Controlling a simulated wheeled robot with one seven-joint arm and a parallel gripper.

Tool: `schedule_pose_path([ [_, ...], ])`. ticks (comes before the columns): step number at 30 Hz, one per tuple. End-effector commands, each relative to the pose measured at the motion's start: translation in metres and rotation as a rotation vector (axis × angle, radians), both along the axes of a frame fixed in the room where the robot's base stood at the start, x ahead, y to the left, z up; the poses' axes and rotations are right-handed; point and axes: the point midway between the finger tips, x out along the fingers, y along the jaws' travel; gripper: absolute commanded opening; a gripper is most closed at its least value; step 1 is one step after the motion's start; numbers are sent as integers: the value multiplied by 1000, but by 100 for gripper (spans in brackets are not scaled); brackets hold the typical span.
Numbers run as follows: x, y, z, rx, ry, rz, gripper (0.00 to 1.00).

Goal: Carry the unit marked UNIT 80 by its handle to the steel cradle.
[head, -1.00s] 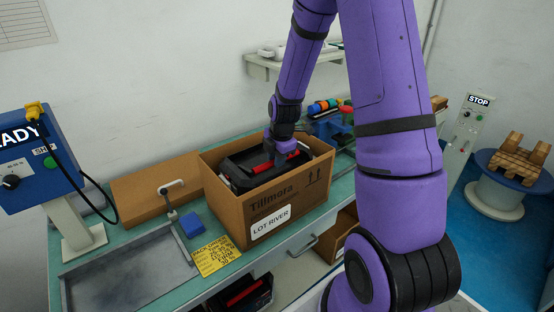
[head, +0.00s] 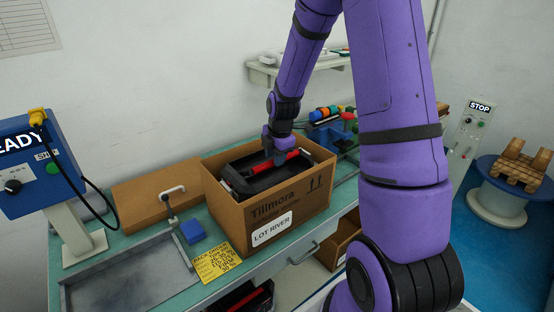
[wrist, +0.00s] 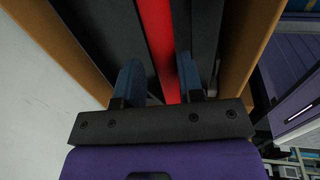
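A black unit with a red handle (head: 291,155) sits inside an open cardboard box (head: 290,213) on the bench. No UNIT 80 marking is readable on it. My gripper (head: 273,158) is down at the handle. In the wrist view, the two blue fingers of my gripper (wrist: 160,80) stand apart on either side of the red handle (wrist: 158,45), with a gap at least on the left. A grey metal tray with a low rim (head: 128,270) lies at the left of the bench; I cannot tell whether it is the steel cradle.
The box walls stand close around the unit. A clamp (head: 170,195), a blue block (head: 192,231) and a yellow card (head: 217,261) lie between tray and box. A READY console (head: 38,165) with a cable stands left. Another dark unit with red (head: 250,298) is below the bench.

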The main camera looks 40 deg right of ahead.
Motion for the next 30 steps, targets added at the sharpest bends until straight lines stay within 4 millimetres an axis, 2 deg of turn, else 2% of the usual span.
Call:
schedule_pose_path([
  [7, 6, 0, 5, -1, -4, 1, 34],
  [13, 14, 0, 11, -1, -3, 0, 43],
  [20, 18, 1, 13, -1, -4, 0, 48],
  [30, 31, 1, 18, 0, -3, 1, 69],
])
